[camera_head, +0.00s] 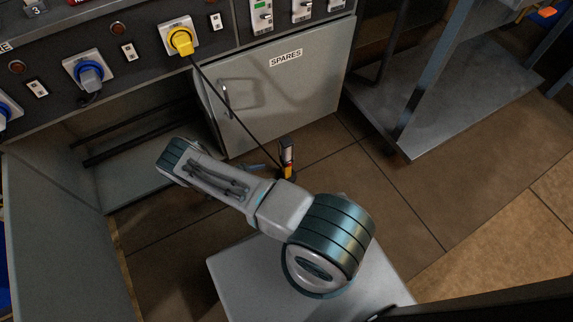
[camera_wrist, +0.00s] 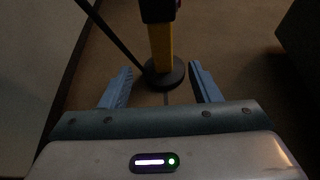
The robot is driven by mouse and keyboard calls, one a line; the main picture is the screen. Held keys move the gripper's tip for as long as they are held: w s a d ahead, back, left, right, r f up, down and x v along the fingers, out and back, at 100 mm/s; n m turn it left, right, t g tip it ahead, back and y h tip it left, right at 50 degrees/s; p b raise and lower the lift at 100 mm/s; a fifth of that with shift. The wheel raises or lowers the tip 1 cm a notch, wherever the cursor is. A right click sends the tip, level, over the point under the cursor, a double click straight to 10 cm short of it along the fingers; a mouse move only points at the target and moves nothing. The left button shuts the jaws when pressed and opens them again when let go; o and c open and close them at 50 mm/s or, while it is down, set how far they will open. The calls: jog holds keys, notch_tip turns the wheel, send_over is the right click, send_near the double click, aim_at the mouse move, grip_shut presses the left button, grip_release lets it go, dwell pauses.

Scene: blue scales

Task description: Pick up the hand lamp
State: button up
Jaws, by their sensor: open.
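The hand lamp (camera_head: 287,155) stands upright on the floor in front of the grey cabinet, with a dark upper part and a yellow lower part. In the wrist view its yellow body (camera_wrist: 161,45) and round dark base (camera_wrist: 165,76) show ahead, and its top is cut off by the frame. My gripper (camera_wrist: 160,68) is open, with one blue-grey finger on each side of the lamp's line. The lamp appears apart from both fingers; how deep it sits between them I cannot tell. In the head view my arm hides most of the gripper.
A dark cable (camera_head: 232,108) runs from a yellow plug (camera_head: 181,41) down to the lamp; it also crosses the wrist view (camera_wrist: 112,37). The SPARES cabinet door (camera_head: 300,85) is close behind. A metal shelf rack (camera_head: 450,105) stands right. Brown floor (camera_head: 385,190) is clear between.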

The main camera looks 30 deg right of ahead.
aim_at(283, 169)
jog(key=b+x, duration=0.1)
jog(key=x, duration=0.4)
jog(key=shift+d+f, duration=0.2)
jog(key=shift+d, duration=0.15)
jog(key=b+x, duration=0.1)
jog(key=x, duration=0.2)
jog(key=b+x, duration=0.1)
jog(key=x, duration=0.1)
jog(key=shift+s+d, duration=0.1)
jog(key=shift+d, duration=0.35)
jog(key=shift+r, duration=0.15)
grip_shut()
